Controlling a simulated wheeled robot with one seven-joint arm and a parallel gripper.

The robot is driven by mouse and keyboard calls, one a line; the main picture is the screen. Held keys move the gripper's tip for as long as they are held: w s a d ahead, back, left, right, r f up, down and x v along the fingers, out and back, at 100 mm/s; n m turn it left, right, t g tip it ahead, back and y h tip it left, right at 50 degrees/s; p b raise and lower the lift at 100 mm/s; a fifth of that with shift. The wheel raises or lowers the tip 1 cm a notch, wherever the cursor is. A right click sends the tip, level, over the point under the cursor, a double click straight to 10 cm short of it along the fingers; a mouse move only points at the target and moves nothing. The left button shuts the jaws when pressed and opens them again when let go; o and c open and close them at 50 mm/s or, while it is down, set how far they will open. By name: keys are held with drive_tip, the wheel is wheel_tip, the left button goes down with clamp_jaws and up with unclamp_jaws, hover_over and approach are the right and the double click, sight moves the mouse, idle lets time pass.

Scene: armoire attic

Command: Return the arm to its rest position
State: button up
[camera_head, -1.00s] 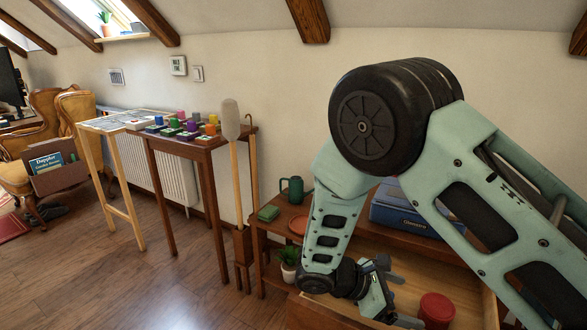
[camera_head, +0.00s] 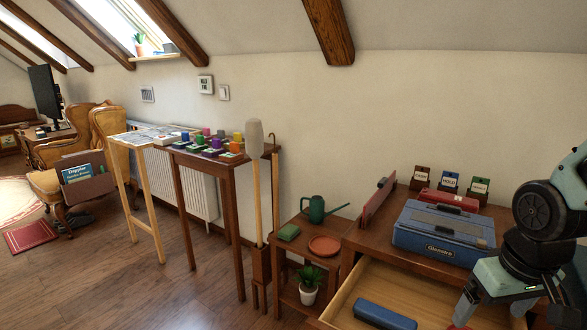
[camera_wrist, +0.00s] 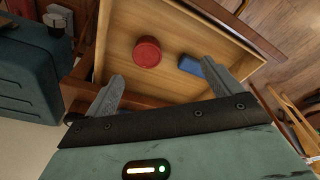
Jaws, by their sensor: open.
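My arm is folded at the right edge of the head view, with my gripper (camera_head: 492,302) low beside the dresser and partly cut off by the frame. In the wrist view my gripper (camera_wrist: 162,74) has its two fingers spread apart with nothing between them. Beyond the fingers lies the open wooden drawer (camera_wrist: 104,45), which also shows in the head view (camera_head: 345,293). A round red container (camera_wrist: 147,52) and a blue case (camera_wrist: 190,65) lie in the drawer, apart from the fingers. The blue case (camera_head: 384,314) also shows in the head view.
A blue toolbox (camera_head: 440,232) and a red box (camera_head: 447,200) stand on the dresser top, with several small labelled holders behind. A low shelf with a green watering can (camera_head: 318,208) and potted plant (camera_head: 309,283) stands left. The floor (camera_head: 130,285) further left is clear.

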drive_tip(key=s+a+r+n+g, duration=0.15)
drive_tip(key=s+a+n, duration=0.25)
drive_tip(key=s+a, duration=0.4)
drive_tip(key=s+a+r+n+g, duration=0.1)
drive_tip(key=s+a+r+n, duration=0.15)
drive_tip(key=s+a, duration=0.55)
wheel_tip(320, 180, up, 14)
drive_tip(key=w+a+p, duration=0.1)
drive_tip(key=w+p, duration=0.1)
drive_tip(key=p, duration=1.3)
drive_tip(key=shift+w+a+r+y+p, duration=0.2)
drive_tip(key=shift+w+a+y+p, duration=0.1)
drive_tip(key=shift+a+y, duration=0.1)
drive_tip(key=shift+t, duration=0.25)
drive_tip(key=shift+c, duration=0.2)
